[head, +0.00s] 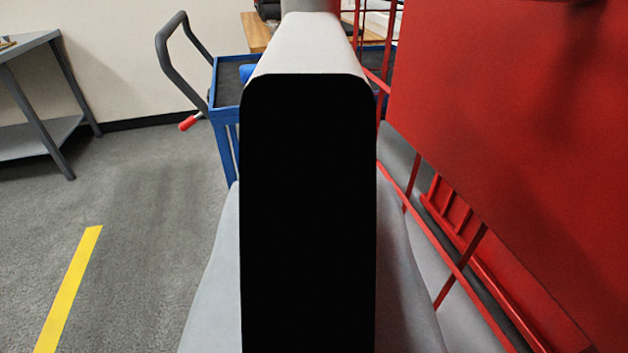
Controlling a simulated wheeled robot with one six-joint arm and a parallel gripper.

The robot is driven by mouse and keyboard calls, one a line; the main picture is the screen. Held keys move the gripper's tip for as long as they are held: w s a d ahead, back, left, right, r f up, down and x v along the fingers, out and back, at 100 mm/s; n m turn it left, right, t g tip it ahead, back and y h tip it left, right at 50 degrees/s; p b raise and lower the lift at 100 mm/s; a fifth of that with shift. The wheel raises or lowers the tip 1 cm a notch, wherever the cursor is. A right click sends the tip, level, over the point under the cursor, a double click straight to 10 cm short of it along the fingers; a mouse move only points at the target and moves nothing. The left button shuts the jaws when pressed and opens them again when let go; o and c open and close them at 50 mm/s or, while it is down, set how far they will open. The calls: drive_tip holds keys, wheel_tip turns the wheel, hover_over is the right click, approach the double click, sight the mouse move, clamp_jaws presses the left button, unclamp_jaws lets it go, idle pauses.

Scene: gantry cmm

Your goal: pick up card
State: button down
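No card shows in the head view. My gripper does not show either. My own arm, a light grey link with a large black face, fills the middle of the picture and hides what lies behind it.
A blue cart (228,98) with a grey handle (165,55) stands behind my arm. A red panel (520,130) and red frame bars (455,270) are close on the right. A grey table (38,140) stands far left. Grey floor with a yellow line (70,285) is clear at left.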

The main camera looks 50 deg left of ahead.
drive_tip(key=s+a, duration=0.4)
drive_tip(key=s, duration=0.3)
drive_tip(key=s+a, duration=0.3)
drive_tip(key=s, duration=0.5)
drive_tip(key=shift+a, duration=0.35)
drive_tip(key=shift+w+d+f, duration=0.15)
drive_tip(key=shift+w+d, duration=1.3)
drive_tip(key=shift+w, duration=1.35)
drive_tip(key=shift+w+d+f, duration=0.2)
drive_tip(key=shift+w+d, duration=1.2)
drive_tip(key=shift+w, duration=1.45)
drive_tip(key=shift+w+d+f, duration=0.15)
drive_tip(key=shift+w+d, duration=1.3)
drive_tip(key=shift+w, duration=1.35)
